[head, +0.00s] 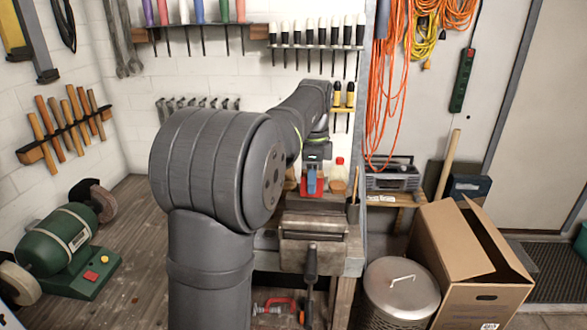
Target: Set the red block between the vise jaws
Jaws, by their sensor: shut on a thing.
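The red block (319,187) is small in the head view, just behind the top of the vise. My gripper (311,182) comes down over it from above and is shut on it, with a blue finger covering the block's middle. The grey vise (314,226) is mounted at the front edge of the bench, its screw and handle pointing toward me. The block shows at the far upper edge of the vise. I cannot tell whether it is between the jaws, above them or behind them.
A bottle with a red cap (339,174) stands just right of the gripper. A green bench grinder (62,243) sits at the left of the bench. A metal bin (398,295) and an open cardboard box (460,255) stand right of the bench. My arm hides much of the bench.

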